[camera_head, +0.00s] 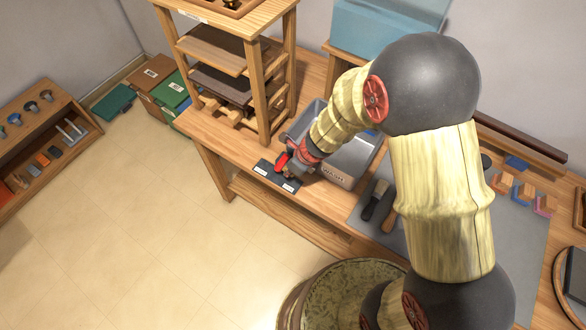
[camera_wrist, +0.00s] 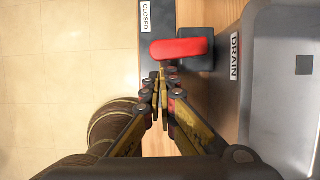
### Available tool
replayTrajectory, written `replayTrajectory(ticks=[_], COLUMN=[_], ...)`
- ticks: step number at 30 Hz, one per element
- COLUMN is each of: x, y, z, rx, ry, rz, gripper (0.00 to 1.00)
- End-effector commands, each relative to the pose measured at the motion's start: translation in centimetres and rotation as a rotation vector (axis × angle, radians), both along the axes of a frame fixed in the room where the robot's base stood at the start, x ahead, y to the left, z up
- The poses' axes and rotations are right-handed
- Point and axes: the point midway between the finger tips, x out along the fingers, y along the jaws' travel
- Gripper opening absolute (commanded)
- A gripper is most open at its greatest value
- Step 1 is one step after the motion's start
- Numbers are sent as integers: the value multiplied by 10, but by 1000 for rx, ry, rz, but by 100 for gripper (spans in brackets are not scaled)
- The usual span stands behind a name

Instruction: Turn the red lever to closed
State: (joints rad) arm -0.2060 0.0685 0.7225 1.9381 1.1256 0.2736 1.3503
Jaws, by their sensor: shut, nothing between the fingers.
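The red lever (camera_wrist: 180,48) lies crosswise in the wrist view, its right end over a dark block (camera_wrist: 196,63) and its left end over a dark plate (camera_wrist: 158,22). A white CLOSED label (camera_wrist: 146,16) is on that plate, above and left of the lever. In the head view the red lever (camera_head: 282,160) shows beside my gripper (camera_head: 291,173), above the dark plate at the bench's front edge. My gripper (camera_wrist: 160,77) is shut and empty, its fingertips at the lever's lower edge in the wrist view. I cannot tell whether they touch it.
A grey basin (camera_head: 337,180) stands right of the plate; a DRAIN label (camera_wrist: 235,54) shows at its left edge in the wrist view. A wooden shelf rack (camera_head: 254,88) stands left on the bench. Tools lie on a grey mat (camera_head: 365,210) to the right. The floor in front is clear.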

Motion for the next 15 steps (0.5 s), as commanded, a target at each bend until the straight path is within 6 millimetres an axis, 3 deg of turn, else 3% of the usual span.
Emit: replayTrajectory(ticks=[5, 15], x=[0, 4], y=[13, 30], z=[1, 1], rx=[0, 0], ry=[0, 0], rz=[-144, -138], gripper=[0, 0])
